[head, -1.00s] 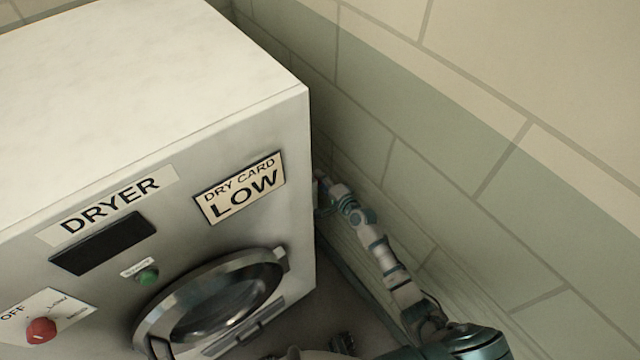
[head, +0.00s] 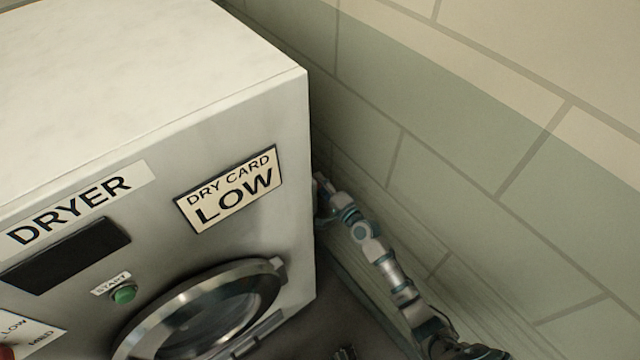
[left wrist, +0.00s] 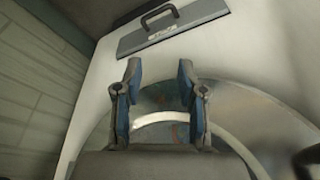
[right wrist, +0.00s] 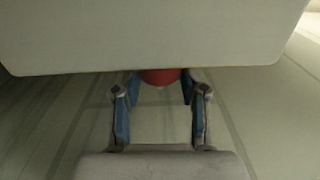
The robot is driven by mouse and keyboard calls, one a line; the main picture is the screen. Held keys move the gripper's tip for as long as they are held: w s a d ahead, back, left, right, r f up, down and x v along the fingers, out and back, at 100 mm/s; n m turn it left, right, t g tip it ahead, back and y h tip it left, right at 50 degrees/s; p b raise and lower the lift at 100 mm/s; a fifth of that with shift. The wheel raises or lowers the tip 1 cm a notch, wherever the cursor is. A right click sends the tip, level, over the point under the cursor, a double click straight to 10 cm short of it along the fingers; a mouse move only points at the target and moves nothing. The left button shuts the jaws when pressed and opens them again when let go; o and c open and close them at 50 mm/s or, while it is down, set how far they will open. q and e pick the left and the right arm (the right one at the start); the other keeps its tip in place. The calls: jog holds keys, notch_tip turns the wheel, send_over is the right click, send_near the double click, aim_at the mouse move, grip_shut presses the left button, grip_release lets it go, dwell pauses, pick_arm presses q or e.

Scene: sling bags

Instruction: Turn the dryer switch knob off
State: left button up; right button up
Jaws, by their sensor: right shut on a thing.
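The dryer switch knob (head: 6,352) is red. In the head view only a sliver of it shows at the bottom left corner, so its setting cannot be read. It sits on a white label plate (head: 38,334) with LOW and MED visible. My right gripper (head: 322,188) is at the dryer's right side, away from this knob. In the right wrist view it (right wrist: 160,92) is shut on a rounded red thing (right wrist: 160,76), partly hidden by a pale panel. My left gripper (left wrist: 158,88) is open and empty in front of the round dryer door (left wrist: 250,112).
The dryer (head: 160,60) fills the left of the head view. A green start button (head: 123,294), dark display (head: 65,256) and DRY CARD LOW sign (head: 230,188) are on its front. A tiled wall (head: 480,120) stands close on the right, leaving a narrow gap.

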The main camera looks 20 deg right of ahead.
jog(key=shift+s+a+f, duration=0.15)
jog(key=shift+a+f, duration=0.05)
jog(key=shift+f, duration=0.35)
jog(key=o, duration=1.2)
jog(key=shift+c, duration=0.2)
jog(key=shift+r, duration=0.2)
jog(key=shift+d+r, duration=0.1)
jog(key=v, duration=1.2)
